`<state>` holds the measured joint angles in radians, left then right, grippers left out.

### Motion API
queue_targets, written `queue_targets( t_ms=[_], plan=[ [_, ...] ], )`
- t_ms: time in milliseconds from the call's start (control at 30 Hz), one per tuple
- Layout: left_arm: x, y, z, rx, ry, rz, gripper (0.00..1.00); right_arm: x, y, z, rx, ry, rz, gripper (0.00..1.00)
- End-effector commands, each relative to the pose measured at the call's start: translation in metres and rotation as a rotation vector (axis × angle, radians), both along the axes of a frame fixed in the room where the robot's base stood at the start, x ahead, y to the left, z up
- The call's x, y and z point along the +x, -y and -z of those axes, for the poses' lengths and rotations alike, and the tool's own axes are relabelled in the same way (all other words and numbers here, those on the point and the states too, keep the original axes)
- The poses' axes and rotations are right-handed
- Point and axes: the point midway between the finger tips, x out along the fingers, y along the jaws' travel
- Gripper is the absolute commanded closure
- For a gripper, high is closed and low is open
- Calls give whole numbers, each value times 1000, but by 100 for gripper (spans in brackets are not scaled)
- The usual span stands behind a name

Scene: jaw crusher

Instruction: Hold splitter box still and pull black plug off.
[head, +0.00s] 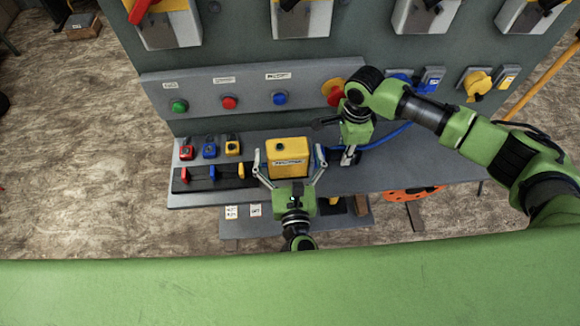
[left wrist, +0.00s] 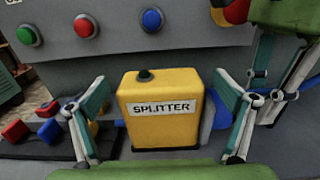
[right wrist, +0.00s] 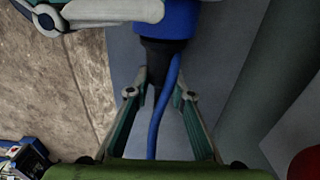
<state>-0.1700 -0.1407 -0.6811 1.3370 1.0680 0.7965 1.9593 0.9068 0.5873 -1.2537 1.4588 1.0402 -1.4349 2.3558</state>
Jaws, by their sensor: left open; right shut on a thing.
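The yellow splitter box (head: 289,152) stands upright on the grey bench, its SPLITTER label facing the left wrist camera (left wrist: 162,125). My left gripper (head: 290,163) is open, with one finger on each side of the box; gaps show in the left wrist view (left wrist: 161,80). A blue socket (right wrist: 165,18) sticks out of the box's right side, behind my left gripper's right finger. The black plug (right wrist: 158,54) meets this socket in the right wrist view. My right gripper (head: 347,157) is shut on the plug, its fingers (right wrist: 160,82) on either side.
A blue cable (head: 385,138) runs from the plug to the right along the bench. Red, blue and yellow switch blocks (head: 209,150) stand left of the box. A panel with green, red and blue buttons (head: 229,103) rises behind. Bare bench (head: 400,178) lies to the right.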

Motion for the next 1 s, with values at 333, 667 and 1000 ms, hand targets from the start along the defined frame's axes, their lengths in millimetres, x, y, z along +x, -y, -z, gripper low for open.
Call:
queue_targets(
  t_ms=[333,667,1000],
  plan=[
    [17,-1,1,1,-2,1,4,1,0,0,0,2,0,100],
    [17,-1,1,1,-2,1,48,0,0,0,0,1,0,100],
    [17,-1,1,2,-1,1,63,0,0,0,0,1,0,100]
  ],
)
